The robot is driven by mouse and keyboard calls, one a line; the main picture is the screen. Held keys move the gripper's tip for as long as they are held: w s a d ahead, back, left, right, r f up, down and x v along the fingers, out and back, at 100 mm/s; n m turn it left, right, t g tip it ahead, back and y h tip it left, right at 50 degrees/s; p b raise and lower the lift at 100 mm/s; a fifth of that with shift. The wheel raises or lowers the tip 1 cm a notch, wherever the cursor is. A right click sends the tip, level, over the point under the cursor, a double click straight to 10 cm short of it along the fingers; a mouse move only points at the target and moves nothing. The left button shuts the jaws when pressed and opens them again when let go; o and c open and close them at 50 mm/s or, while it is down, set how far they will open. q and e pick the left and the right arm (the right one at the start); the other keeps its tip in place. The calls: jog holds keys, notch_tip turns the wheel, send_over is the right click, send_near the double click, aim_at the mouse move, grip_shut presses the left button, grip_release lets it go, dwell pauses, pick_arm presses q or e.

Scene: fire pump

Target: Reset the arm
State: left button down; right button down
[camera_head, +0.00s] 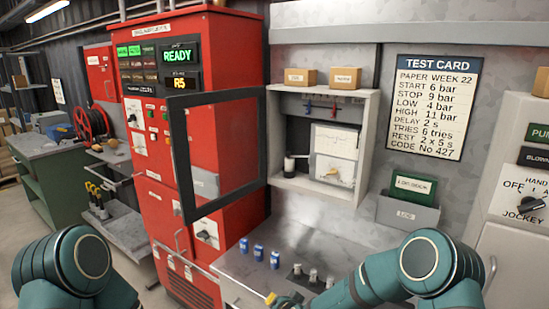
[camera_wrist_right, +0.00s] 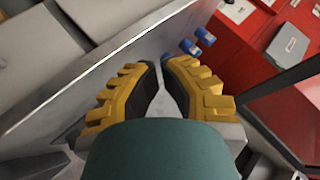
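My right arm (camera_head: 415,270) comes in at the lower right of the head view and reaches left over the grey bench. Only a yellow tip of my right gripper (camera_head: 271,298) shows there, at the bottom edge. In the right wrist view the yellow, dark-padded fingers of this gripper (camera_wrist_right: 160,66) nearly meet at their tips. No object shows between them. My left arm (camera_head: 70,268) shows at the lower left, but its gripper is out of view.
Blue parts (camera_head: 259,253) and pale pieces (camera_head: 313,276) stand on the bench (camera_head: 320,235). The red controller cabinet (camera_head: 225,110) has a dark-framed door (camera_head: 178,150) swung open. A wall box (camera_head: 372,130) holds a recorder; a grey tray (camera_head: 408,213) hangs right of it.

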jog(key=s+d+f+n+g, duration=0.1)
jog(key=s+d+f+g, duration=0.1)
jog(key=s, duration=0.7)
jog(key=s+d+f+n+g, duration=0.1)
jog(key=s+d+f+g, duration=0.2)
jog(key=s, duration=0.6)
jog(key=s+d+f+n+g, duration=0.2)
jog(key=s+d+f+g, duration=0.1)
jog(key=s, duration=0.7)
jog(key=shift+d+f, duration=0.7)
jog(key=shift+f, duration=0.1)
